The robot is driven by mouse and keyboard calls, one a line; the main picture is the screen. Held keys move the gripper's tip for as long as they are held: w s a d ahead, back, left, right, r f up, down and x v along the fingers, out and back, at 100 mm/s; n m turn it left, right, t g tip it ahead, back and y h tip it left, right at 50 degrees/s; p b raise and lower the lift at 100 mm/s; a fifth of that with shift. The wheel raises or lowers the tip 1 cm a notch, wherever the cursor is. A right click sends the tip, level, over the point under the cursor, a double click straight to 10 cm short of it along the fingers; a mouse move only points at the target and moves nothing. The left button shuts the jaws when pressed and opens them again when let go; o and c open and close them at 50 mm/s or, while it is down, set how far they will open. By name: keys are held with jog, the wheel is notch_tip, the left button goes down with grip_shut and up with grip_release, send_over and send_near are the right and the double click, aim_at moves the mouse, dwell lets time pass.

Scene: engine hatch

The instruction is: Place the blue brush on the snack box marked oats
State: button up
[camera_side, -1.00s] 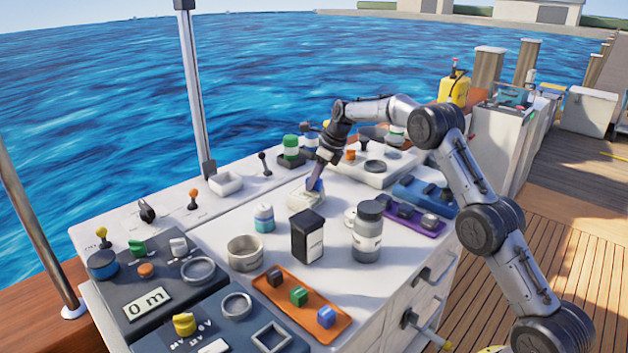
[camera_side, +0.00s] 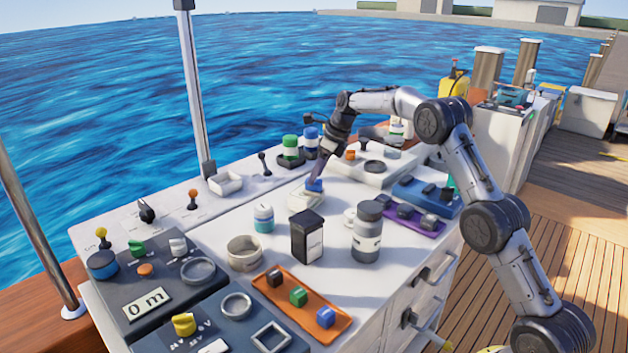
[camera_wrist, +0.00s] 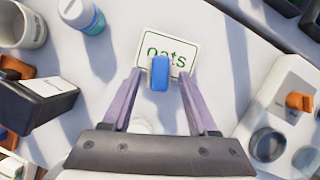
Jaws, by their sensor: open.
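The blue brush (camera_side: 314,185) rests on top of the snack box marked oats (camera_side: 303,202), a low whitish box on the white counter. In the wrist view the blue brush (camera_wrist: 160,73) lies over the lower edge of the green "oats" lettering on the box (camera_wrist: 147,50). My gripper (camera_side: 316,178) is just above the brush in the side view. In the wrist view my gripper (camera_wrist: 161,76) is open, with one finger on each side of the brush and a gap to both. The brush's underside is hidden.
A teal-and-white bottle (camera_side: 264,218), a black container (camera_side: 307,237) and a grey jar (camera_side: 368,232) stand in front of the box. Green (camera_side: 291,150) and blue canisters stand behind it. A white panel with knobs (camera_side: 372,170) is to the right.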

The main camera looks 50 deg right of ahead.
jog(key=s+a+r+n, duration=0.3)
jog(key=s+r, duration=0.2)
jog(key=r, duration=0.2)
jog(key=s+a+r+n, duration=0.2)
jog(key=s+r+n, duration=0.1)
jog(key=s+r, duration=0.4)
jog(key=s+a+r+n+h, duration=0.1)
jog(key=s+a+r+n, duration=0.1)
jog(key=s+a+n, duration=0.3)
jog(key=s+a+r+n, duration=0.2)
jog(key=s+n, duration=0.3)
jog(key=s, duration=0.2)
jog(key=s+a+f+n, duration=0.1)
jog(key=s+f+n, duration=0.2)
jog(key=s+n, duration=0.2)
jog(key=s+a+f+n+t, duration=0.1)
jog(key=s+a+f+n, duration=0.1)
jog(key=s+n, duration=0.3)
jog(key=s+a+f+n, duration=0.1)
jog(key=s+f+n, duration=0.3)
jog(key=s, duration=0.7)
jog(key=shift+s+a+f+n+h, duration=0.2)
jog(key=shift+s+n+h, duration=0.15)
jog(key=shift+n, duration=0.45)
jog(key=shift+o, duration=0.5)
jog(key=shift+r, duration=0.1)
